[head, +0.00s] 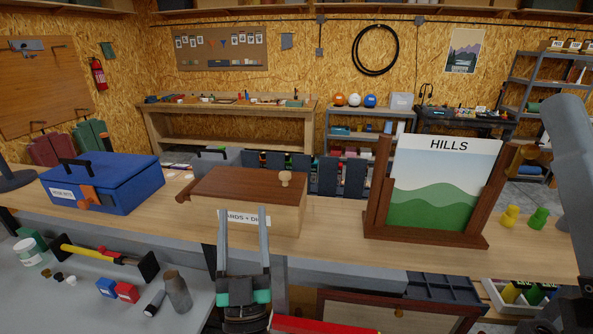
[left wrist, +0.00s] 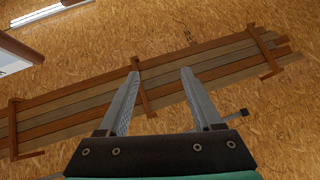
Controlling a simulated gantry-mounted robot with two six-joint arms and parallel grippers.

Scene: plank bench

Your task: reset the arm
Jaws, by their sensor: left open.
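My left gripper (head: 243,212) stands in the lower middle of the head view, its two grey fingers pointing up and spread apart with nothing between them. It appears in front of the wooden box (head: 275,216) on the plank bench (head: 335,232) and overlaps its label in the picture. In the left wrist view the open fingers (left wrist: 160,73) point at a chipboard surface with a plank rack (left wrist: 85,105). A grey link of my right arm shows at the right edge of the head view; its gripper is out of the picture.
A blue toolbox (head: 120,188) stands left on the bench and a HILLS picture in a wooden frame (head: 376,230) stands right. Yellow (head: 509,217) and green (head: 538,220) pieces stand beyond it.

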